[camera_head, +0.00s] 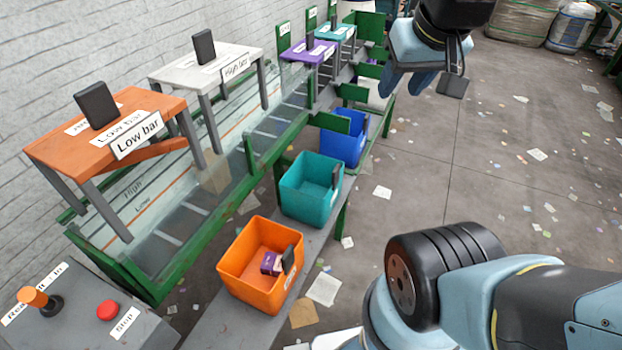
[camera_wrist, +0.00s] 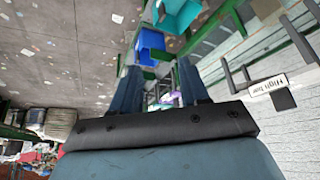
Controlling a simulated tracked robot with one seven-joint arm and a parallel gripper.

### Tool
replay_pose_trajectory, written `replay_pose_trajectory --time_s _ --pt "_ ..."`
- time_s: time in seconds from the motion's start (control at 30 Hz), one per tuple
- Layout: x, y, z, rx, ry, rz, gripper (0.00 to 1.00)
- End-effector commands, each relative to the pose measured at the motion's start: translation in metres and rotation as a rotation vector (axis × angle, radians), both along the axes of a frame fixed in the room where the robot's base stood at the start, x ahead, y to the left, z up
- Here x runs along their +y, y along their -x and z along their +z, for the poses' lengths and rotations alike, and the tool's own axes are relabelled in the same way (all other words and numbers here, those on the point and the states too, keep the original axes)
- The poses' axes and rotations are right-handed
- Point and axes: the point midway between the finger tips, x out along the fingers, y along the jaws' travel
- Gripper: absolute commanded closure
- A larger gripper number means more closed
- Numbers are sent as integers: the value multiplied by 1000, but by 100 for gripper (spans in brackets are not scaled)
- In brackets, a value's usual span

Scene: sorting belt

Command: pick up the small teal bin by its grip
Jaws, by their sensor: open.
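The small teal bin (camera_head: 308,207) stands on a grey ledge beside the sorting belt, between an orange bin and a blue bin. Its dark upright grip (camera_head: 336,174) is on its right side. It looks empty in the part I see. In the wrist view the teal bin (camera_wrist: 180,14) is partly cut off at the top edge. My gripper (camera_head: 407,86) is open and empty, above and beyond the bin toward the upper right, well apart from it. Its two blue fingers (camera_wrist: 160,84) show spread apart in the wrist view.
The orange bin (camera_head: 232,272) holds a purple item (camera_head: 270,263). The blue bin (camera_head: 338,146) stands behind the teal one; it also shows in the wrist view (camera_wrist: 150,42). A green-framed belt and the orange "Low bar" (camera_head: 120,112) stand left. Litter-strewn floor (camera_head: 500,170) lies right.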

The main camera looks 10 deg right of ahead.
Motion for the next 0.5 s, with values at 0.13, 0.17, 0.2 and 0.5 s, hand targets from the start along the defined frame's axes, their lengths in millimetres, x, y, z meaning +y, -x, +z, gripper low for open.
replay_pose_trajectory --time_s 0.13,0.17,0.2,0.5 --pt "1 -6 -1 11 -14 -1 55" --pt "1 -9 -2 17 -22 -3 55" --pt "2 -14 -4 26 -35 -5 55" --pt "14 -78 -32 138 -166 -58 55"
